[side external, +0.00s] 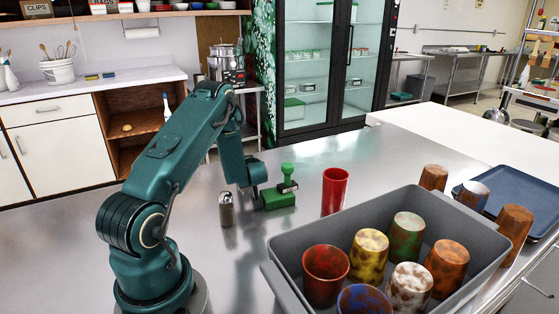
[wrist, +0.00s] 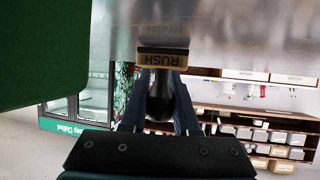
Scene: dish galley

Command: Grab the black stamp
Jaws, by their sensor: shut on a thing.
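The black stamp (wrist: 161,98) shows in the wrist view, with a dark rounded handle and a base with a tan label reading RUSH. My gripper (wrist: 159,104) is shut on its handle, one finger on each side. In the side external view my gripper (side external: 257,183) is low over the metal counter, left of the green stamp; the black stamp cannot be made out there. I cannot tell whether its base touches the counter.
A green stamp (side external: 287,178) with a green block (side external: 278,199) stands close right of my gripper. A metal-topped shaker (side external: 227,209) is to the left. A red cup (side external: 335,191) and a grey bin (side external: 284,288) of several cups are to the right. Counter at left is clear.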

